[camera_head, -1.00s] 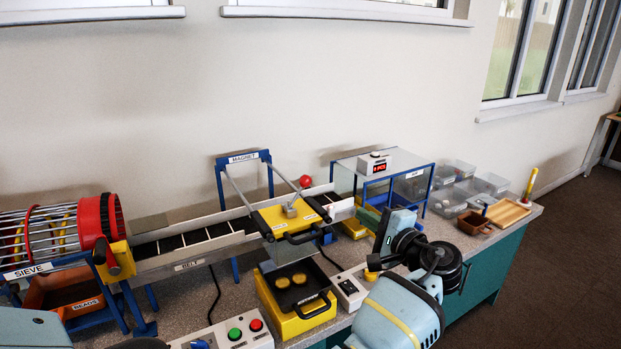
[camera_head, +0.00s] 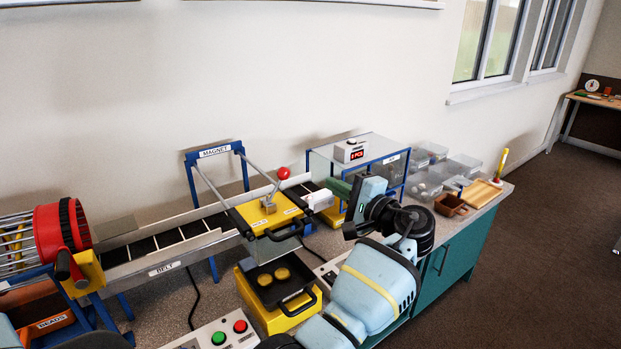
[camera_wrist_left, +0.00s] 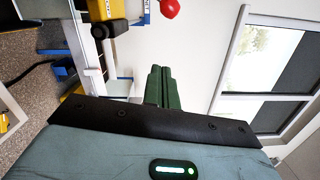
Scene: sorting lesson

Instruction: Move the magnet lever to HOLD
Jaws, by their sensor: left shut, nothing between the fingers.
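The magnet lever (camera_head: 273,188) is a grey rod with a red ball knob (camera_head: 283,173), rising from a grey pivot on the yellow magnet unit (camera_head: 247,213). It leans up and to the right in the head view. The labels beside it are too small to read. My left gripper (camera_head: 330,184) has green fingers, shut and empty, to the right of the knob and apart from it. In the left wrist view the shut fingers (camera_wrist_left: 160,86) show below the red knob (camera_wrist_left: 169,8), with a gap between. My right gripper is not in view.
A blue MAGNET frame (camera_head: 214,153) stands over the belt (camera_head: 165,245). A clear, blue-framed box (camera_head: 375,150) with a display stands behind my left gripper. Below the magnet unit is a black tray (camera_head: 265,290) with two yellow discs. A red-ended sieve (camera_head: 62,235) is at left.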

